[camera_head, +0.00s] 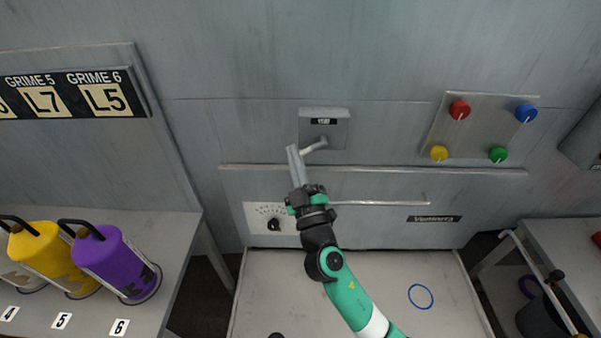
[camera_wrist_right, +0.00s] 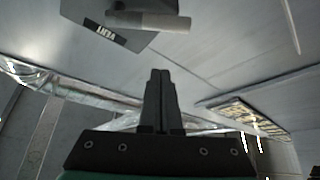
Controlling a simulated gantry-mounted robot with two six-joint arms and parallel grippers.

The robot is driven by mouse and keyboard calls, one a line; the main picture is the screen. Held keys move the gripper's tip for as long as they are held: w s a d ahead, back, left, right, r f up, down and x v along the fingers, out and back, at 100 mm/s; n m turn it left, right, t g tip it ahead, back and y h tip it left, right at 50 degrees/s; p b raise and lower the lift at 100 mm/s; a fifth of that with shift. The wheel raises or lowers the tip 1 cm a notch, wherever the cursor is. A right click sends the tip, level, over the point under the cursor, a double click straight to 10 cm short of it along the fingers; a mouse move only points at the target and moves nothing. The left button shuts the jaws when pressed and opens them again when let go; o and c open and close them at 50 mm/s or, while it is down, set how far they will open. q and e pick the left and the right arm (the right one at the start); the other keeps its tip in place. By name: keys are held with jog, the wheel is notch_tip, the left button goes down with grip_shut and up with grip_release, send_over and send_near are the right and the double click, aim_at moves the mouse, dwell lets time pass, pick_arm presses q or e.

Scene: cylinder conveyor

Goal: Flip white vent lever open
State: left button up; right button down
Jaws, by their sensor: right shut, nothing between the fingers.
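The white vent lever (camera_head: 314,146) sticks out from the grey vent box (camera_head: 337,115) on the wall in the head view. It points left and slightly down. My right gripper (camera_head: 294,153) is shut and empty, its fingertips just left of the lever's free end. In the right wrist view the lever (camera_wrist_right: 150,20) lies across the top, in front of the box marked VENT (camera_wrist_right: 90,28). The shut fingers (camera_wrist_right: 160,76) point up toward it, with a gap in the picture between them and the lever. My left gripper is not in view.
A ledge (camera_head: 450,170) and a drawer handle (camera_head: 385,202) lie below the vent box. A dial panel (camera_head: 264,218) is at left. Colored knobs on a panel (camera_head: 478,126) are at right. Purple (camera_head: 117,255) and yellow (camera_head: 48,255) cylinders stand on the left table.

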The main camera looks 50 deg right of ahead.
aim_at(309, 150)
pick_arm(q)
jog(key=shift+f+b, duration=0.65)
jog(key=shift+b, duration=0.1)
pick_arm(e)
jog(key=d, duration=0.1)
jog(key=d+f, duration=0.2)
jog(key=shift+w+d+f, duration=0.1)
jog(key=shift+w+d, duration=0.05)
jog(key=shift+w, duration=0.15)
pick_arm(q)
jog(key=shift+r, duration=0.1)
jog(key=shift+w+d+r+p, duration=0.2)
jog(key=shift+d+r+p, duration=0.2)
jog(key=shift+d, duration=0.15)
pick_arm(e)
jog(key=shift+s+f+n+y, duration=0.15)
jog(key=shift+n+y, duration=0.25)
jog(key=shift+n, duration=0.2)
